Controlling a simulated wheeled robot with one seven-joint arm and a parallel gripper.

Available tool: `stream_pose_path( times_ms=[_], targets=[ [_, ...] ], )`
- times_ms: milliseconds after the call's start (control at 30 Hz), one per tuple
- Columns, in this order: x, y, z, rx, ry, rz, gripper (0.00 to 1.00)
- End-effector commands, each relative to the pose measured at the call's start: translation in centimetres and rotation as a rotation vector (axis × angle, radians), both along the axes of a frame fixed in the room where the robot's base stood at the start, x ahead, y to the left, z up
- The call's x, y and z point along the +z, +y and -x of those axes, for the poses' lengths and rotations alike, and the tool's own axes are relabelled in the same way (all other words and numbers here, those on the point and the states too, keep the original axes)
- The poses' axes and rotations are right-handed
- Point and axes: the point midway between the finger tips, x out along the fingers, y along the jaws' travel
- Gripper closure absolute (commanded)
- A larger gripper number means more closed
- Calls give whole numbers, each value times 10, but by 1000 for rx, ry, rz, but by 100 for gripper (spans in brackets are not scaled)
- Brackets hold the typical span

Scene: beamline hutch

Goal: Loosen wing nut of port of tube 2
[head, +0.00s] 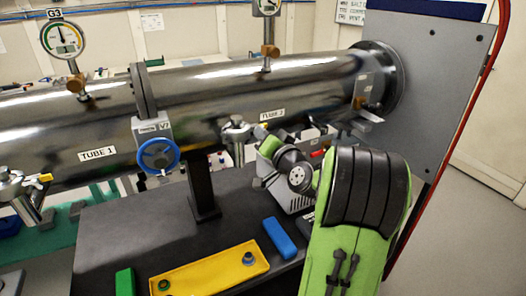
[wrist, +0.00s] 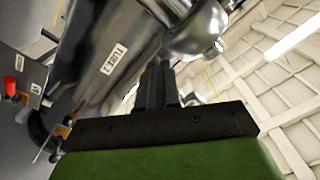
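Tube 2 (head: 310,85) is the right part of the long polished steel pipe in the head view; its label also shows in the wrist view (wrist: 116,58). Its port (head: 237,130) hangs from the underside as a metal clamped fitting. A small yellow spot, apparently the wing nut (head: 259,131), shows at the port's right side. My gripper (wrist: 163,82) has its dark fingers close together, pointing up toward a shiny rounded metal part of the port (wrist: 198,35). The fingertips overlap this part in view; I cannot tell whether they touch it. The wing nut is not distinguishable in the wrist view.
Tube 1 (head: 70,140) adjoins at the left, with its own yellow-nutted port (head: 20,190). A blue handwheel valve (head: 158,155) stands left of the tube 2 port. Below are a yellow tray (head: 205,272) and a blue block (head: 279,238). A grey panel (head: 430,90) closes the right.

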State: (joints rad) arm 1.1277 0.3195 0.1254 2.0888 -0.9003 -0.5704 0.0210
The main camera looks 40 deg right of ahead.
Motion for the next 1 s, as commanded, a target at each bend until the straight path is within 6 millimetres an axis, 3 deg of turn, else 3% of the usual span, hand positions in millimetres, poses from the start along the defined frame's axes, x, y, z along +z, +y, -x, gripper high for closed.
stream_pose_path(
  times_ms=[33,500,1000],
  targets=[
    [-6,1,-1,2,7,51,100],
    [-4,1,0,0,118,414,100],
    [-1,0,0,0,164,557,100]
  ],
)
